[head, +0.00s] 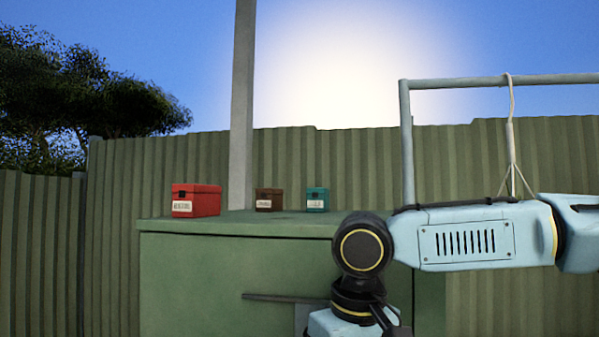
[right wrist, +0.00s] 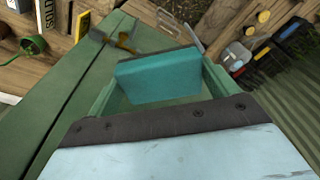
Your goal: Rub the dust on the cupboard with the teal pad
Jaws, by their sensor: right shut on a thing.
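The green cupboard (head: 200,270) stands in front of me in the head view. Part of its green surface (right wrist: 75,85) also shows in the wrist view. My right gripper (right wrist: 160,95) is shut on the teal pad (right wrist: 160,75), which sits just beyond the gripper body. In the head view my right arm comes in from the right and bends down in front of the cupboard, with the gripper out of the picture. I cannot make out dust for certain. My left gripper is not in view.
A red box (head: 196,200), a brown box (head: 270,200) and a small teal box (head: 317,200) stand on the cupboard top. A dark bar (head: 285,297) crosses the cupboard front. A pale rail frame (head: 407,140) stands at right. A corrugated fence (head: 130,190) runs behind.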

